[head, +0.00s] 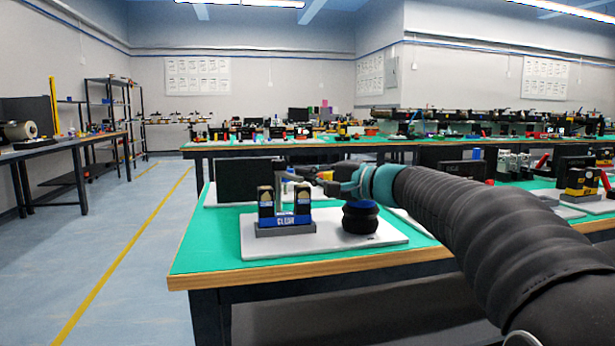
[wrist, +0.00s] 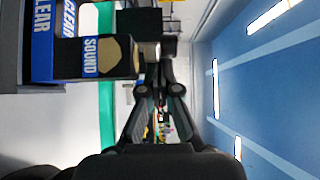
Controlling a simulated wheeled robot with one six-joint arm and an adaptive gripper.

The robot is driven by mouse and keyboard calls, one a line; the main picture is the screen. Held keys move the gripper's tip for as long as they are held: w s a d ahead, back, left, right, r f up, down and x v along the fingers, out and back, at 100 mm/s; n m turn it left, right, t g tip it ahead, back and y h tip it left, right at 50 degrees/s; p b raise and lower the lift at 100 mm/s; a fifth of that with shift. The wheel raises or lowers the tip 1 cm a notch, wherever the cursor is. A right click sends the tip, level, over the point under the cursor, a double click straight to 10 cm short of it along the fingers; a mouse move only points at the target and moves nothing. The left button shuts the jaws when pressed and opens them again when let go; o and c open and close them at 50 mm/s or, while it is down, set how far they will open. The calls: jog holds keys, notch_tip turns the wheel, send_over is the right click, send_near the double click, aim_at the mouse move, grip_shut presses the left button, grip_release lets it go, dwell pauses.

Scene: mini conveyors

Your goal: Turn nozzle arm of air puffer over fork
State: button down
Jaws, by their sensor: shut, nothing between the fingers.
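The fork (head: 284,228) stands upright on a white board (head: 385,240), with two black posts, a grey foot and a blue CLEAR label. In the wrist view the fork (wrist: 110,57) lies sideways at the upper left, with a SOUND label on one post.
The board lies on a green table (head: 205,235) with a wooden edge. A dark upright panel (head: 236,181) stands behind the fork. More devices (head: 580,180) stand at the right. The floor at the left is clear.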

jog(key=v, duration=0.3)
jog(key=w+d+v, duration=0.1)
jog(key=v, duration=0.3)
jog(key=w+v, duration=0.1)
jog(key=v, duration=0.3)
jog(key=shift+s+d, duration=0.1)
jog(key=shift+d, duration=0.15)
jog(key=shift+w+d+r, duration=0.1)
jog(key=shift+w+r, duration=0.1)
jog(key=shift+r, duration=0.05)
jog(key=w+n+g+p, duration=0.1)
jog(key=w+d+n+g+y, duration=0.1)
jog(key=g, duration=0.1)
jog(key=w+n+g+y+p, duration=0.1)
jog(key=w, duration=0.1)
jog(key=shift+d+r+g+p, duration=0.2)
jog(key=shift+d+g+p, duration=0.1)
jog(key=shift+d, duration=0.05)
jog(key=w+a+n+g, duration=0.1)
jog(key=a+g, duration=0.1)
jog(key=a, duration=1)
jog(key=shift+f+n+y, duration=0.3)
jog(key=shift+f+y, duration=0.1)
jog(key=shift+a, duration=0.15)
